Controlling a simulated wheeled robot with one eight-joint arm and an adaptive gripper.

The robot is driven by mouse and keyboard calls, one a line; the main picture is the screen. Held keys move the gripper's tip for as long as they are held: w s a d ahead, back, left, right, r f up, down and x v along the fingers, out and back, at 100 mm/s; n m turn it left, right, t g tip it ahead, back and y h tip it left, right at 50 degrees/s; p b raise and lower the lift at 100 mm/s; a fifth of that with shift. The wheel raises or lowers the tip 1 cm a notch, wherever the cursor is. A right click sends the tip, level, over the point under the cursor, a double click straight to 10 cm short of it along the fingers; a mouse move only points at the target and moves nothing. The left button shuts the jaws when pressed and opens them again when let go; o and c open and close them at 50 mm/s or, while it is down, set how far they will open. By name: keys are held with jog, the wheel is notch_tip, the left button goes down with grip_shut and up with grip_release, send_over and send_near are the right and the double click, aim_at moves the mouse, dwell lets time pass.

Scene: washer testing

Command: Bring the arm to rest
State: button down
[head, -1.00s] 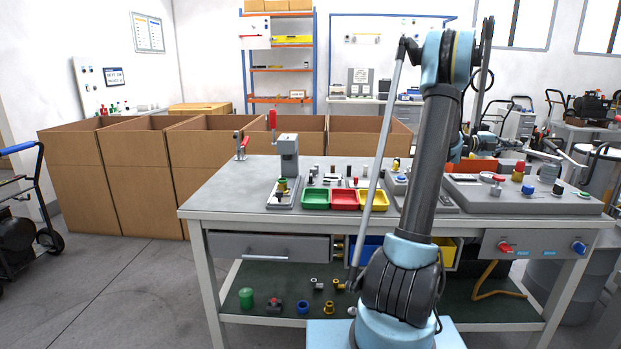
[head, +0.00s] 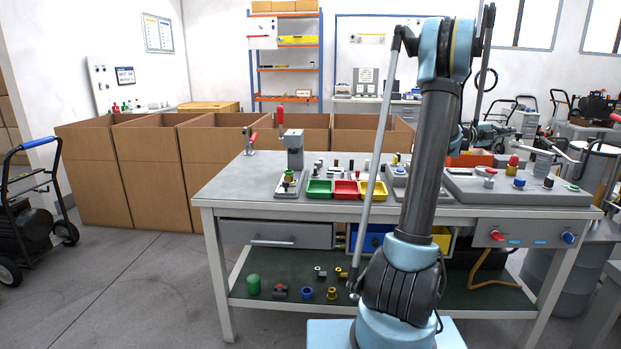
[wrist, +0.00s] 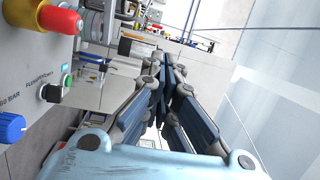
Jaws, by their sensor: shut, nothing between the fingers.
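My arm (head: 430,160) stands upright in the middle right of the head view, in front of the workbench, with its forearm folded down behind the upper link. My gripper (wrist: 163,82) shows in the wrist view with its dark fingers together and nothing between them. In the head view the gripper is mostly hidden behind the arm and hard to make out against the bench clutter. In the wrist view the fingers look clear of any object.
The workbench (head: 235,186) carries green, red and yellow trays, a clamp and a control panel. Cardboard bins (head: 150,165) stand behind left. A wheeled cart (head: 40,205) is at far left. In the wrist view, a red button (wrist: 55,18) and blue knob (wrist: 10,127) are close left. Floor at front left is clear.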

jog(key=w+a+r+n+t+y, duration=0.35)
jog(key=a+n+t, duration=0.25)
jog(key=a, duration=0.5)
jog(key=w+a+r+n+t+y, duration=0.3)
jog(key=a+r+n+t, duration=0.3)
jog(key=a, duration=0.4)
jog(key=s+a+f+n+y, duration=0.2)
jog(key=a+n+y, duration=0.2)
jog(key=a, duration=0.4)
jog(key=s+a+f+n+y, duration=0.2)
jog(key=a+f+n+y, duration=0.15)
jog(key=a, duration=0.45)
jog(key=s+a+f+n+y, duration=0.25)
jog(key=a+n, duration=0.25)
jog(key=a, duration=0.3)
jog(key=s+a+f+n+g+y, duration=0.2)
jog(key=s+a+f+n+g, duration=0.1)
jog(key=s+a+f, duration=0.5)
jog(key=s+a+f+n+g+y, duration=0.35)
jog(key=s+f, duration=0.25)
jog(key=s, duration=0.4)
jog(key=s+f+n+g+h, duration=0.1)
jog(key=s+f+g, duration=0.2)
jog(key=s+f, duration=0.3)
jog(key=s+f+n+g+h, duration=0.1)
jog(key=s+f, duration=0.6)
jog(key=s, duration=0.8)
jog(key=shift+s+d+f+n+g+h, duration=0.35)
jog(key=shift+g+h, duration=0.25)
jog(key=shift+g, duration=0.55)
